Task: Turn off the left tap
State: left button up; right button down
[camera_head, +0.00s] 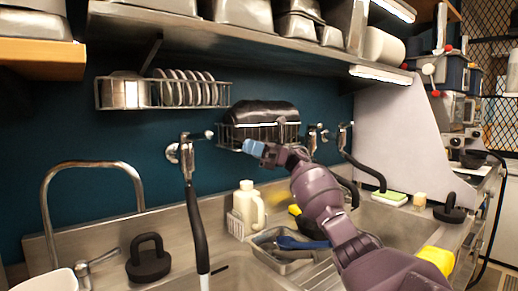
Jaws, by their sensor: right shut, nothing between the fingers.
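The left wall tap (185,152) is a chrome fitting on the dark blue wall, with a small knob on its right side and a black hose (197,228) hanging down from it. My right gripper (251,147), with blue fingertips, is shut and empty. It appears to the right of the left tap, apart from it in the picture, in front of the wire rack with a black container (262,112). Its distance from the wall is hard to judge. My left gripper is not in view.
A curved chrome faucet (92,164) stands at the left above the sink. A cream bottle (247,205) and a tray of utensils (284,258) sit below the wall tap. Other wall taps (345,135) are to the right of my arm. A steel shelf (240,35) runs overhead.

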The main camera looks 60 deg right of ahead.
aim_at(212, 136)
jog(key=x, duration=0.9)
jog(key=shift+w+r+p, duration=0.1)
jog(key=shift+p, duration=0.25)
jog(key=shift+a, duration=0.1)
jog(key=shift+a, duration=0.1)
